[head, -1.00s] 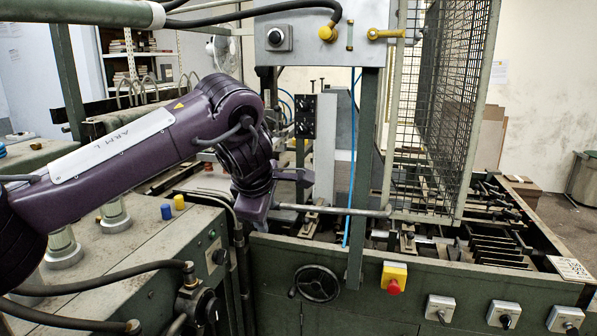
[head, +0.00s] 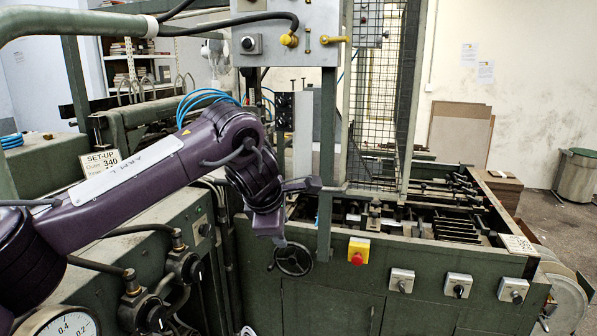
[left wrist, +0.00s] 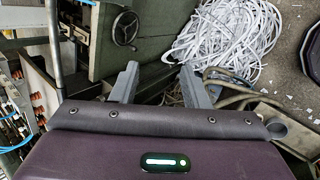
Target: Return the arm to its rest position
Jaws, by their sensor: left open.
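My left arm, purple with a white label strip, comes in from the left in the head view and bends down at its wrist. My left gripper (head: 279,240) points down in front of the green machine, near its handwheel (head: 293,259). In the left wrist view the two grey fingers of my left gripper (left wrist: 160,68) stand apart with nothing between them. The handwheel also shows there (left wrist: 125,28), beyond the fingers. My right gripper is in neither current view.
A control box (head: 287,35) on a post and a mesh guard (head: 380,110) rise beside the arm. The machine front carries a yellow-and-red stop button (head: 357,251) and several switches. Green cabinets with a gauge (head: 68,325) are at left. Shredded paper (left wrist: 228,38) covers floor beyond the fingers.

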